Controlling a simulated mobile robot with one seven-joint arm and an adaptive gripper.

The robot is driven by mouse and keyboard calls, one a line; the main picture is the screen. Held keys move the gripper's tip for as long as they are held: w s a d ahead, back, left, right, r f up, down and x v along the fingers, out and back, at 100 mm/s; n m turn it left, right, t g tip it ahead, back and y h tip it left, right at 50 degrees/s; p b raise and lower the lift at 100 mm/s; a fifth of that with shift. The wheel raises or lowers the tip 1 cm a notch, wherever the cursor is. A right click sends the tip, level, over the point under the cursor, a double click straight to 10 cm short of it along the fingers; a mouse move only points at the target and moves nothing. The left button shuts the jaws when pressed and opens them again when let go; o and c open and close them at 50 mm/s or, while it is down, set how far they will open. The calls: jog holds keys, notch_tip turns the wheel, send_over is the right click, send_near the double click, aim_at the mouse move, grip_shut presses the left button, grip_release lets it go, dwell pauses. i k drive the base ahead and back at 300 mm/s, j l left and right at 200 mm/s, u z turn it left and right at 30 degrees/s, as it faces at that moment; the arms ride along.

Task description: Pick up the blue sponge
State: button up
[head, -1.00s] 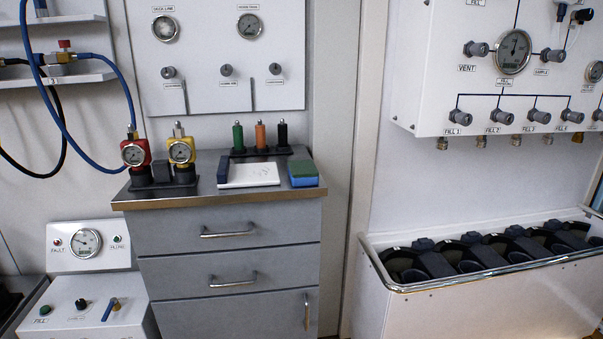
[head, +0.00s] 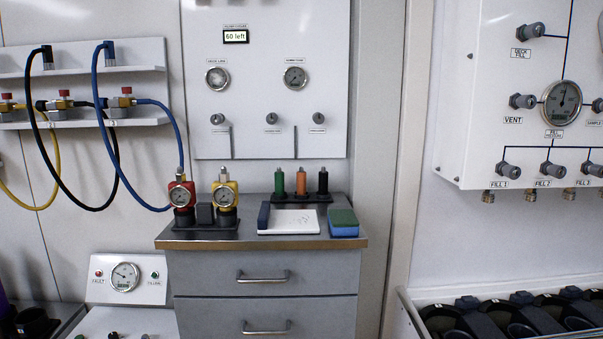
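The blue sponge (head: 344,230) has a green top layer. It lies on the right end of the grey cabinet's top (head: 250,240), close to the right edge. It sits just right of a white board (head: 290,221) and appears narrowly apart from it. Nothing covers the sponge. My gripper does not show in the head view.
A dark eraser-like block (head: 264,216) lies at the board's left edge. Green, orange and black markers (head: 301,184) stand in a holder behind. Red (head: 182,198) and yellow (head: 225,198) gauges stand left. A fill panel (head: 540,100) juts out at right.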

aim_at(342, 222)
jog(key=i+l, duration=0.3)
jog(key=i, duration=0.25)
jog(key=i+l, duration=0.35)
jog(key=i, duration=0.2)
